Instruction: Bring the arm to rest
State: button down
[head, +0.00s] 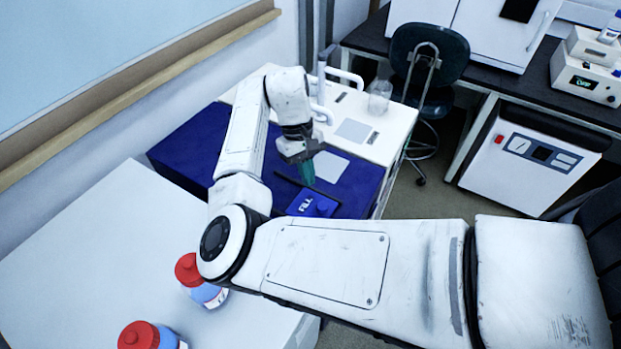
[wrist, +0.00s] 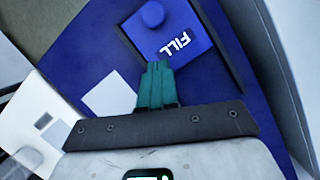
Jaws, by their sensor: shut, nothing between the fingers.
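My gripper (head: 307,172) hangs at the end of my white arm, above the blue-covered surface in the head view. Its green fingers (wrist: 157,84) show in the wrist view, shut together with nothing between them. Just beyond the fingertips in the wrist view lies a blue block marked "FILL" (wrist: 178,48) with a round blue knob. The same block (head: 313,203) shows in the head view below and slightly right of the gripper. I cannot tell how high the gripper is above the surface.
Two red-capped bottles (head: 189,270) (head: 139,336) stand on the white table (head: 80,250) at left. A white bench (head: 390,135) with a clear flask (head: 380,97) adjoins the blue surface (head: 185,150). A dark chair (head: 428,50) and a white cabinet (head: 525,165) stand at right.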

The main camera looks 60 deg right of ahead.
jog(key=v, duration=0.9)
jog(key=shift+s, duration=0.25)
jog(key=shift+a, duration=0.1)
